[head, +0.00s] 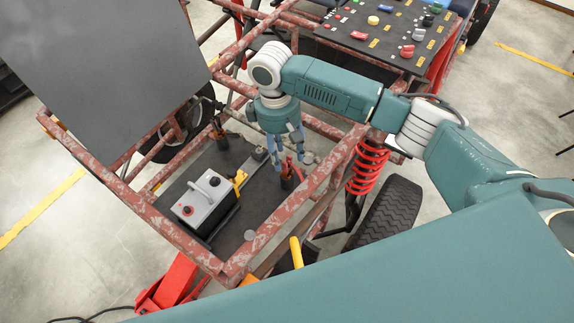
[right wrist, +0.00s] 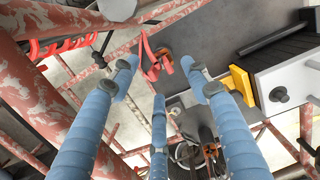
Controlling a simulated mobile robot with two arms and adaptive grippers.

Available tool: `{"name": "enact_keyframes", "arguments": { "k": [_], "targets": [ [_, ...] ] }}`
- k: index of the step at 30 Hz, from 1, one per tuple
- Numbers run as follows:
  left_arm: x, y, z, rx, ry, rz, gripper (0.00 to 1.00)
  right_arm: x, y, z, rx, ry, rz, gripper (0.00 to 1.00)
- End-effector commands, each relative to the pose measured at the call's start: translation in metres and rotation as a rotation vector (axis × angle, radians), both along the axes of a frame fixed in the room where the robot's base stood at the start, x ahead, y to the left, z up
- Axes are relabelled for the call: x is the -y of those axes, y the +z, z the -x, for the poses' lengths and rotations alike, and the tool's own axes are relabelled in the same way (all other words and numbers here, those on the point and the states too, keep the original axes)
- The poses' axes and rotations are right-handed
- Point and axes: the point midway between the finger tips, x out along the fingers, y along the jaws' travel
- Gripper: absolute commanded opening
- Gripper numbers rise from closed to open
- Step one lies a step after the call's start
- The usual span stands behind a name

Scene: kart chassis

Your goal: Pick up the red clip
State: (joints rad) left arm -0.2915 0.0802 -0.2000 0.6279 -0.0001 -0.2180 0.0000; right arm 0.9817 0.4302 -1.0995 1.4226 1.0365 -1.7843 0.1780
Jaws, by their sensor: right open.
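The red clip (head: 298,172) sits on a small dark post at the right side of the dark floor plate, inside the rusty frame. In the right wrist view the red clip (right wrist: 148,58) shows as narrow red prongs beyond the fingertips, close to an orange ring. My right gripper (head: 286,163) points down over the clip, its blue fingers spread. In the right wrist view, its fingers (right wrist: 160,75) are apart with nothing between them. The fingers partly cover the clip in the head view, and I cannot tell whether they touch it. My left gripper is not in view.
A grey battery box (head: 205,202) with a yellow clip (head: 239,182) beside it stands left of the gripper. Rusty frame tubes (head: 278,222) surround the plate. A red spring (head: 367,168) and tyre (head: 387,215) lie to the right. A dark panel (head: 400,30) with coloured controls is behind.

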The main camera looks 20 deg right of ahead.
Motion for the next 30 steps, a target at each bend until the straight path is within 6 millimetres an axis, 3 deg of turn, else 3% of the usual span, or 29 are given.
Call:
{"name": "enact_keyframes", "arguments": {
  "k": [12,20,27,30],
  "targets": [
    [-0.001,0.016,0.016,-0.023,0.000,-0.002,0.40,0.003,-0.049,0.007,-0.002,0.001,0.001,0.47],
    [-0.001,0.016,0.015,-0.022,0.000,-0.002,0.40,0.003,-0.053,0.007,0.000,0.001,0.000,0.47],
    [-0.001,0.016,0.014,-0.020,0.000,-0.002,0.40,0.003,-0.053,0.007,-0.001,0.001,0.001,0.01],
    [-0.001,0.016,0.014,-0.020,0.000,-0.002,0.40,0.003,-0.053,0.007,0.000,0.000,0.001,0.00]
  ]
}}
